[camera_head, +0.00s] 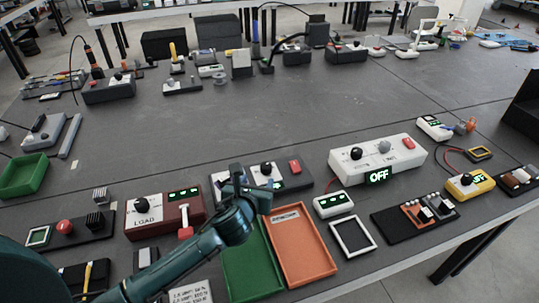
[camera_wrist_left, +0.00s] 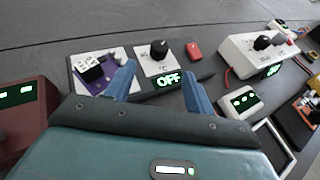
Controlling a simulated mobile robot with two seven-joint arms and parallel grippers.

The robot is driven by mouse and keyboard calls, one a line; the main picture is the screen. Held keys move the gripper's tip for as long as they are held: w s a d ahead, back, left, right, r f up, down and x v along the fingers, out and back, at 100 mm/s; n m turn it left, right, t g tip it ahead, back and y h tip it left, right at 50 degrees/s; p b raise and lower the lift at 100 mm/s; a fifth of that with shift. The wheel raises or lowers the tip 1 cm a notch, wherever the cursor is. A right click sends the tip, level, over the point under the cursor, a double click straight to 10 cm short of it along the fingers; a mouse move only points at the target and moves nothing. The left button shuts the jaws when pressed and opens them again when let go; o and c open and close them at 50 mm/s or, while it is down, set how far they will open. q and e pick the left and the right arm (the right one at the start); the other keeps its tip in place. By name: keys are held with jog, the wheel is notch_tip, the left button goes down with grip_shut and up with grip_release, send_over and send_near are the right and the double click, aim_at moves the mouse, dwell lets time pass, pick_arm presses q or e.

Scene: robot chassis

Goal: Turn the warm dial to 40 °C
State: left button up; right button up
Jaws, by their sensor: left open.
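My left gripper (camera_head: 245,180) is open and empty, over the near side of a dark unit (camera_head: 290,179) with a white panel, a black dial (camera_head: 267,168) and a red button. In the left wrist view, the open fingers (camera_wrist_left: 158,69) frame the unit's green OFF display (camera_wrist_left: 169,79); its black dial (camera_wrist_left: 158,49) stands beyond, apart from them. I cannot read which dial is labelled warm.
A red LOAD box (camera_head: 165,213), an orange tray (camera_head: 299,245) and a green tray (camera_head: 250,262) lie nearby. The table's middle is clear.

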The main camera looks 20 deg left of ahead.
aim_at(265, 167)
pick_arm(q)
jog(key=b+x, duration=0.2)
jog(key=x, duration=1)
jog(key=shift+w+f, duration=0.1)
jog(key=shift+w, duration=0.2)
jog(key=shift+c, duration=0.3)
jog(key=c, duration=0.9)
